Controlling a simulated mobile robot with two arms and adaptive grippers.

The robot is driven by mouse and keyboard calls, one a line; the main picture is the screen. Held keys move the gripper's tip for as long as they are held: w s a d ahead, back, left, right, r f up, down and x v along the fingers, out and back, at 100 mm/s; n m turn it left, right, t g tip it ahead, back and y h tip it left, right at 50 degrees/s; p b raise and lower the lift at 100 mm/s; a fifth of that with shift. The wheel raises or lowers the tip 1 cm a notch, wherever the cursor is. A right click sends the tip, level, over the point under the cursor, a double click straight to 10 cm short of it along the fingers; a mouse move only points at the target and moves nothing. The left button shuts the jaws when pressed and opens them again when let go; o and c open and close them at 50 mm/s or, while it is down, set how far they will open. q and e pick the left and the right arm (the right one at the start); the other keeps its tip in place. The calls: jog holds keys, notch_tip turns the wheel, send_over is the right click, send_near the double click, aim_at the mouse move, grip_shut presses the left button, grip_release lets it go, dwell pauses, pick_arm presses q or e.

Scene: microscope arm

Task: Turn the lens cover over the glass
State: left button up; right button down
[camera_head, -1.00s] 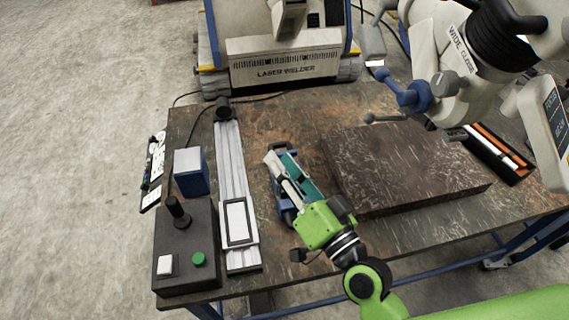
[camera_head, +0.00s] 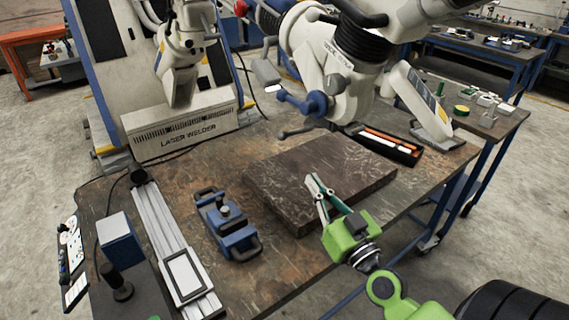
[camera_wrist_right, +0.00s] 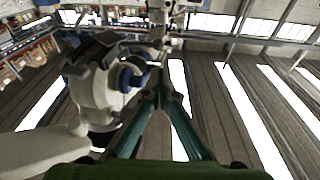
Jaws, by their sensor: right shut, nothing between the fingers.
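The white microscope arm (camera_head: 345,72) hangs over the back of the table, with a blue knob fitting (camera_head: 308,104) and a grey lever (camera_head: 296,132) at its lower end. I cannot tell which part is the lens cover, and the glass is not clearly visible. My right gripper (camera_head: 316,184) has teal fingers and is shut and empty, in front of and below the microscope, in line with the dark stone slab. In the right wrist view its fingertips (camera_wrist_right: 160,92) meet, with the microscope's white and blue parts (camera_wrist_right: 128,76) to their left. My left gripper is not in view.
A dark slab (camera_head: 290,195) lies on the table, with a blue clamp-like device (camera_head: 236,240) to its left. A metal rail (camera_head: 160,225) and blue box (camera_head: 121,240) stand further left. The laser welder (camera_head: 190,137) is behind. A black tray (camera_head: 400,152) lies back right.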

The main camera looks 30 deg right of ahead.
jog(key=d, duration=0.1)
jog(key=p, duration=0.3)
send_near(290, 135)
jog(key=shift+h, duration=0.4)
jog(key=p+x, duration=0.2)
jog(key=x, duration=0.4)
jog(key=shift+w+a, duration=0.1)
jog(key=shift+a, duration=0.1)
jog(key=shift+w+p, duration=0.3)
jog(key=shift+w, duration=0.1)
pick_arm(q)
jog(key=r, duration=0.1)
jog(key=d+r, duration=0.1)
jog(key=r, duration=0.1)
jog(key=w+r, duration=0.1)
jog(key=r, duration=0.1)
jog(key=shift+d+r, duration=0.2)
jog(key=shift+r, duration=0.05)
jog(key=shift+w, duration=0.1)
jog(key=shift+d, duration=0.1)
